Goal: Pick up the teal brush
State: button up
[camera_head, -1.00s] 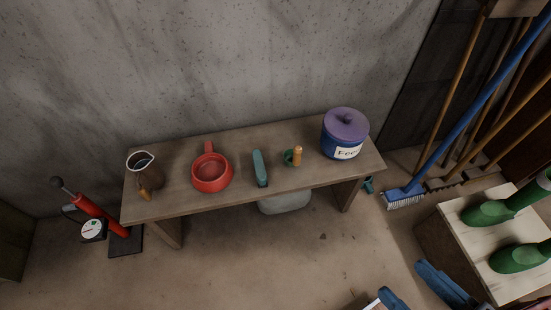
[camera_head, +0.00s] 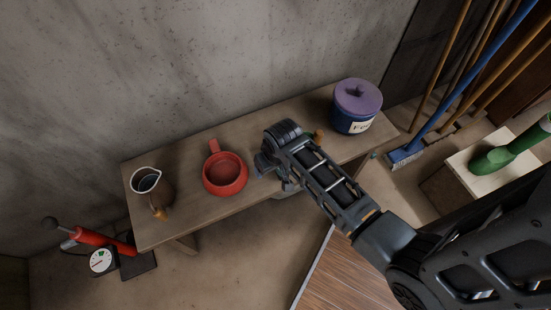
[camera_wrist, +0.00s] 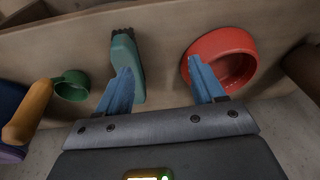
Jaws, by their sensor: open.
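The teal brush (camera_wrist: 125,62) lies on the wooden bench in the wrist view, with dark bristles at its upper end. In the head view my arm hides it. My gripper (camera_wrist: 163,80) is open, its two blue fingers apart with nothing held between them. The left finger overlaps the brush's lower part in the picture; I cannot tell whether they touch. The right finger overlaps the edge of the red bowl. In the head view my gripper (camera_head: 262,170) is over the bench, just right of the red bowl.
The red bowl (camera_head: 226,182) with a handle stands close beside my gripper. A jug (camera_head: 150,190) is at the bench's left, a blue lidded pot (camera_head: 352,119) at its right. A green cup (camera_wrist: 73,91) and an orange-handled thing (camera_wrist: 30,112) are left of the brush. The bench (camera_head: 200,213) stands before a wall.

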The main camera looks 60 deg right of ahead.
jog(key=d, duration=0.2)
jog(key=w+d+g, duration=0.1)
jog(key=d, duration=0.1)
jog(key=w+d+r+g, duration=0.1)
jog(key=d, duration=0.1)
jog(key=shift+d+m, duration=0.2)
jog(key=shift+m, duration=0.2)
jog(key=shift+d+y, duration=0.3)
jog(key=shift+d, duration=0.05)
jog(key=shift+d+f, duration=0.1)
jog(key=shift+d, duration=0.05)
notch_tip(320, 180, down, 7)
jog(key=shift+w+f+b, duration=0.15)
jog(key=shift+b, duration=0.6)
jog(key=c, duration=1.1)
jog(key=shift+c, duration=0.2)
notch_tip(320, 180, up, 10)
jog(key=shift+r+p, duration=0.1)
jog(key=shift+p, duration=0.8)
